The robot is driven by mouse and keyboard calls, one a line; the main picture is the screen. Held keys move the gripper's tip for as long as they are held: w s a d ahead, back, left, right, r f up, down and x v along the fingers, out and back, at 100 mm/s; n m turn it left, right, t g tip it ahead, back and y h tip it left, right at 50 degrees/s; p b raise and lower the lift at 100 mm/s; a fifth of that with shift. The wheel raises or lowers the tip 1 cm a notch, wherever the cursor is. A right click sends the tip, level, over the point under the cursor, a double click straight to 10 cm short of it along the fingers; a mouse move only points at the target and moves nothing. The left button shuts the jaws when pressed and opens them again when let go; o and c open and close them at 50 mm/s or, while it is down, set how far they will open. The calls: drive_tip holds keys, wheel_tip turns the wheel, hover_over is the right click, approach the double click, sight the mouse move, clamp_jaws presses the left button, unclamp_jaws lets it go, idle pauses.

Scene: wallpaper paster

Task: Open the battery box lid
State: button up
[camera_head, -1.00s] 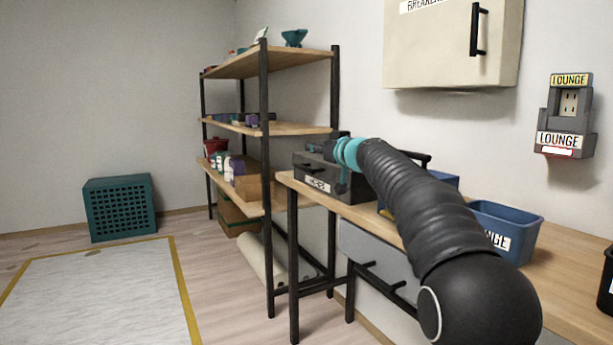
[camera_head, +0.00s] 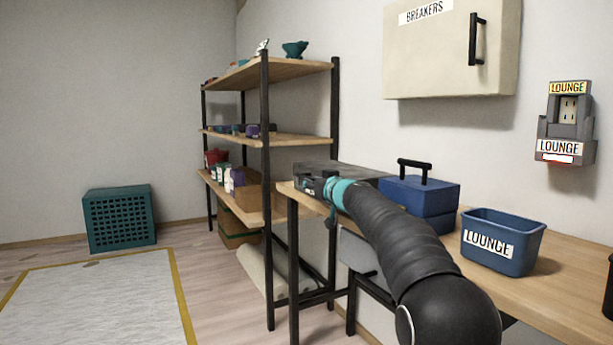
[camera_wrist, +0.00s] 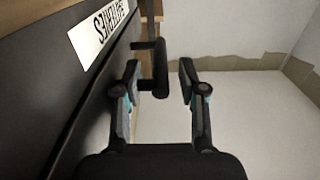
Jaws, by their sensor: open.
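The battery box (camera_head: 350,170) is dark grey and stands at the far left end of the wooden bench in the head view; its top looks flat and closed. My gripper (camera_head: 322,190) is at its front and hides much of that face. In the wrist view the box's dark face (camera_wrist: 50,75) fills the left side, with a white label (camera_wrist: 98,33) reading like "BATTERIES". A black bar handle (camera_wrist: 160,68) stands out from that face. My gripper (camera_wrist: 158,80) is open, with one finger on each side of the handle. I cannot tell whether either finger touches it.
A blue box with a black handle (camera_head: 425,197) stands on the bench beside my arm. A blue LOUNGE bin (camera_head: 503,243) is further right. A shelf rack (camera_head: 266,200) stands behind on the left. A breaker cabinet (camera_head: 440,50) hangs above. The floor at left is open.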

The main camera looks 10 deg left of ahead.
drive_tip(key=shift+p+x, duration=0.9)
drive_tip(key=shift+x, duration=0.8)
clamp_jaws()
